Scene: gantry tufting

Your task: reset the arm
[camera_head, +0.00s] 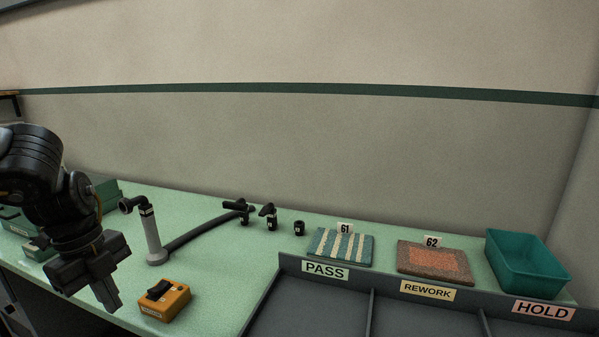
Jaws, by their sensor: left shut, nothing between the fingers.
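My left arm comes in from the left edge, and its black gripper (108,298) points down over the front left part of the green table (215,285). The gripper is shut with nothing between its fingers. It is to the left of an orange box with a black switch (166,299) and apart from it. My right gripper does not show in this view.
A grey upright nozzle (152,238) with a black hose stands behind the orange box. Several small black fittings (271,217) stand at the back. Sample 61 (341,247), sample 62 (434,261) and a teal bin (525,265) sit behind the grey PASS, REWORK and HOLD tray (312,285).

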